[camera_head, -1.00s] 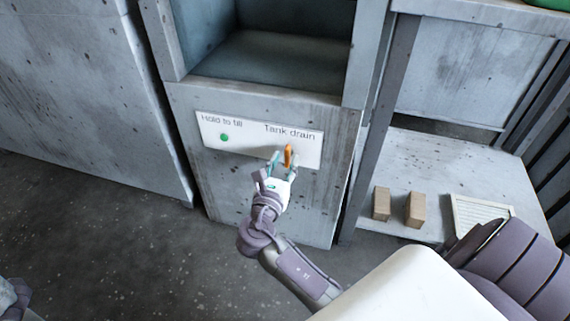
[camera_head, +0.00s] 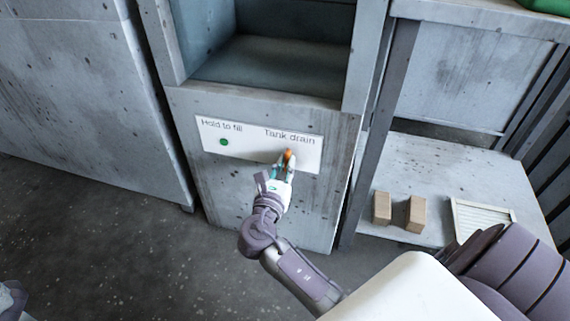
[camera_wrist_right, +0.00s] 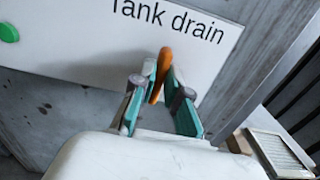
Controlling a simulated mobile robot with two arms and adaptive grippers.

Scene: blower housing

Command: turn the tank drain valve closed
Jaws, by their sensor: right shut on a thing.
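The tank drain valve is an orange handle (camera_head: 288,155) on the white panel, below the words "Tank drain". It also shows in the right wrist view (camera_wrist_right: 161,72), standing close to upright with a slight tilt. My right gripper (camera_head: 284,163) is at the handle, with its fingers on either side of it. In the right wrist view the teal-padded fingers (camera_wrist_right: 160,95) are shut on the handle. The handle's base is partly hidden by the fingers. In the head view, a small part of my left arm shows at the lower left edge; its gripper is out of view.
The white panel (camera_head: 245,152) also bears a green button (camera_head: 224,142) under "Hold to fill". An open tank recess (camera_head: 280,60) is above. To the right, a shelf (camera_head: 440,160) holds two brown blocks (camera_head: 382,208) and a white slatted filter (camera_head: 482,222).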

